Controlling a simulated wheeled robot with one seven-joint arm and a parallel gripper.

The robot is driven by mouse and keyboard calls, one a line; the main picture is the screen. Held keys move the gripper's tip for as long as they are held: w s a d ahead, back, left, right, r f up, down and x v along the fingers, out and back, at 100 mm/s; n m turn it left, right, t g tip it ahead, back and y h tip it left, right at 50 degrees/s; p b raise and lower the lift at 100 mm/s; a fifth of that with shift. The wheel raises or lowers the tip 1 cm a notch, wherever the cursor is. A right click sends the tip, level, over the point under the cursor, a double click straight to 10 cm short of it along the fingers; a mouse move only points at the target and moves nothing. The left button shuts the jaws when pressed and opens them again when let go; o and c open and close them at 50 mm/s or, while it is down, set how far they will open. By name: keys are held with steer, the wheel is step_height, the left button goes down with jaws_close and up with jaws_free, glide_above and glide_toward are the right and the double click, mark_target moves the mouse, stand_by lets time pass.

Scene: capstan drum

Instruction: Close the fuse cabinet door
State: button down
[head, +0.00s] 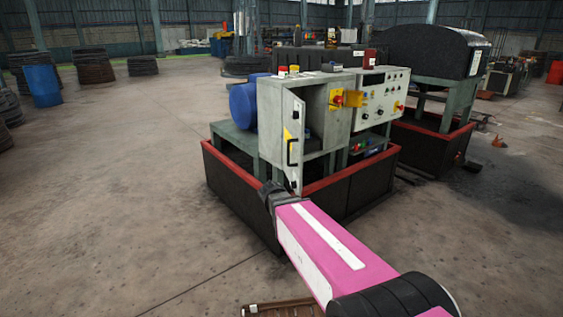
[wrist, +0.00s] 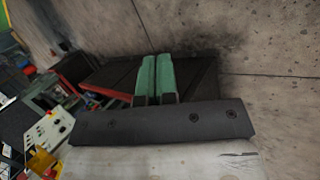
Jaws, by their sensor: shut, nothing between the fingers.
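The grey fuse cabinet (head: 321,100) stands on the machine base in the head view. Its door (head: 294,140) is swung open toward me and shows at a steep angle, with a black handle on its face. The cabinet's inside is partly visible. My gripper (head: 268,188) is just left of the door's lower end in the head view, and its fingertips are hard to make out there. In the wrist view the two green fingers of my gripper (wrist: 156,76) are shut together and empty. I cannot tell whether the gripper touches the door.
A control panel (head: 378,98) with buttons and a yellow switch adjoins the cabinet on the right. A dark, red-rimmed tray (head: 238,196) surrounds the machine base below my gripper. A blue motor (head: 246,102) sits behind the cabinet. The concrete floor at left is open.

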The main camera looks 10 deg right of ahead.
steer(key=w+a+r+t+h, duration=0.2)
steer(key=w+a+r+h, duration=0.3)
steer(key=a+r, duration=0.4)
steer(key=w+a+r+t+h, duration=0.3)
steer(key=w+a+r+h, duration=0.25)
steer(key=a+r, duration=0.4)
steer(key=s+r+x, duration=0.1)
steer(key=x, duration=1.4)
steer(key=shift+s+d+r, duration=0.25)
steer(key=shift+d+r, duration=0.05)
